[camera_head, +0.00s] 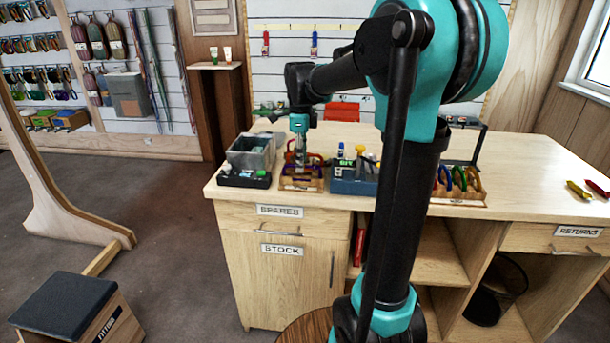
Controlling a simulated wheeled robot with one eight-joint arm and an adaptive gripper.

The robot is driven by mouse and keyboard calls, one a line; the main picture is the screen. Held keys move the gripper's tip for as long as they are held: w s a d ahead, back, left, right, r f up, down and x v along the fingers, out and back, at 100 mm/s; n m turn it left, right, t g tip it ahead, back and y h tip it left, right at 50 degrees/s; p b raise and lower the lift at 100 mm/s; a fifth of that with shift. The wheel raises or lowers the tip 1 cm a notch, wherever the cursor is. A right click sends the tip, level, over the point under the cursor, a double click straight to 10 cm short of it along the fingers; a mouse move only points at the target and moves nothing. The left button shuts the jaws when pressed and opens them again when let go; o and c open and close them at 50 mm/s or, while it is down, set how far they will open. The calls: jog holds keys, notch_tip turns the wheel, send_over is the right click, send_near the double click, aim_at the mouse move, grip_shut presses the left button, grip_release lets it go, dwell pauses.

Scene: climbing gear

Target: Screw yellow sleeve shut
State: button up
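My arm reaches over the workbench, and my gripper (299,158) points down at a small wooden rack (301,187) near the bench's front left edge. The rack holds red and purple carabiners, partly covered by the gripper. The fingers are too small to show whether they are open, shut or touching a carabiner. I cannot make out a yellow sleeve there. A yellow piece (579,190) lies at the bench's right end.
A grey bin (250,153) and a black tray (244,180) stand left of the gripper. A blue-grey box (352,185) with a yellow-topped item (360,149) stands right of it. A red piece (597,188) lies far right. The bench top (535,165) is clear at centre right.

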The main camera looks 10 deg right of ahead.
jog(key=shift+s+a, duration=0.25)
jog(key=shift+s, duration=0.45)
jog(key=shift+f, duration=1.4)
jog(key=shift+w+d, duration=0.25)
jog(key=shift+w, duration=0.45)
